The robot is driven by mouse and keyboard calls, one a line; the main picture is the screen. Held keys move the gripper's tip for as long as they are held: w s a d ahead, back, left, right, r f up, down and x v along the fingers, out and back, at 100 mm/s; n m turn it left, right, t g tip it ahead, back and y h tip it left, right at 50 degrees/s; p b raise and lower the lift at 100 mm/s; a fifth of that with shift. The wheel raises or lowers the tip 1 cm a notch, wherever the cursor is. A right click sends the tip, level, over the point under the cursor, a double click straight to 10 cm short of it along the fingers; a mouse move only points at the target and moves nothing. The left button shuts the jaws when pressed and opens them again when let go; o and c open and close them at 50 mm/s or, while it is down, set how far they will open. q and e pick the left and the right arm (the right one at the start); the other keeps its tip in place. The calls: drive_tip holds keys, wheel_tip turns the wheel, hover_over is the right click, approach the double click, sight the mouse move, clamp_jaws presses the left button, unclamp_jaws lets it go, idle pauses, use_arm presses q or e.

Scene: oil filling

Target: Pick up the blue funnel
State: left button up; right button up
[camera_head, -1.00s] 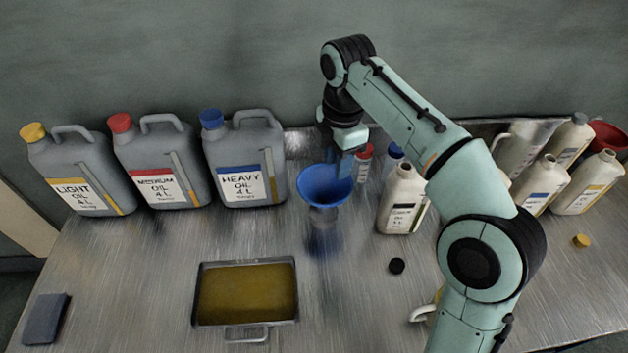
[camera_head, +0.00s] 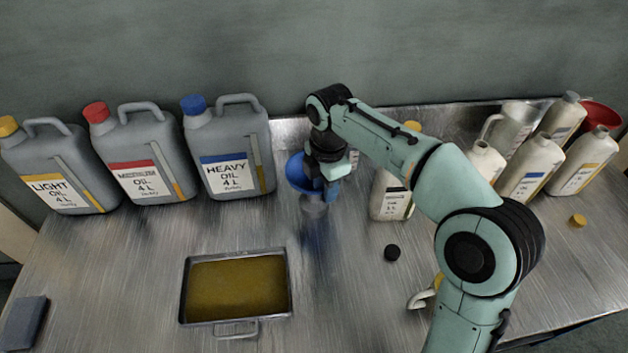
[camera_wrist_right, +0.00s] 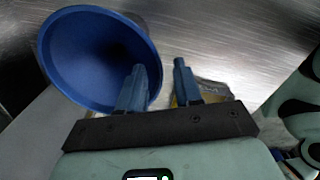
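The blue funnel (camera_head: 296,174) stands upright on the metal table, right of the heavy oil canister. My right gripper (camera_head: 322,192) is at the funnel's right side and hides part of its bowl. In the right wrist view the funnel (camera_wrist_right: 85,60) shows its wide mouth at the upper left. My right gripper (camera_wrist_right: 159,68) is open there: one finger overlaps the bowl, the other is outside it, and the right rim shows between them. I cannot tell whether either finger touches the funnel. My left gripper is not in view.
Light, medium and heavy oil canisters (camera_head: 228,150) stand at the back left. A tray of oil (camera_head: 238,287) lies in front. A white bottle (camera_head: 390,195) and a black cap (camera_head: 392,253) are right of the funnel. More bottles and a red funnel (camera_head: 601,114) are at the far right.

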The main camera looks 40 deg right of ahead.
clamp_jaws()
